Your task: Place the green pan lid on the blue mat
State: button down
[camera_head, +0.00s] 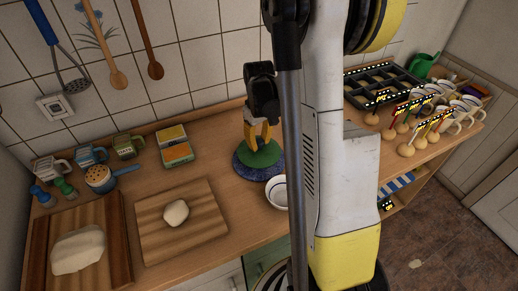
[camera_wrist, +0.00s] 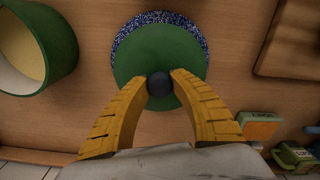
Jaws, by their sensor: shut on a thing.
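The green pan lid (camera_head: 262,155) is over the round blue mat (camera_head: 257,174) on the counter, beside the wall. In the wrist view the green lid (camera_wrist: 158,50) covers most of the speckled blue mat (camera_wrist: 190,28), whose rim shows at the top and upper right. My gripper (camera_head: 260,140) is shut on the lid's dark round knob (camera_wrist: 160,84), with one yellow finger on each side. The lid looks level. I cannot tell whether it touches the mat or is slightly above it.
A white bowl (camera_head: 277,192) stands just in front of the mat. A cutting board (camera_head: 200,240) with a pale lump of dough (camera_head: 176,213) lies to the left. Small boxes (camera_head: 175,146) and mugs (camera_head: 128,146) stand along the wall. A green round container (camera_wrist: 60,40) is close by in the wrist view.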

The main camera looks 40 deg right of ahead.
jog(key=shift+f, duration=1.3)
jog(key=shift+b, duration=0.3)
jog(key=shift+f, duration=0.2)
jog(key=c, duration=1.2)
grip_release()
jog(key=shift+o, duration=0.2)
jog(key=shift+r, duration=0.1)
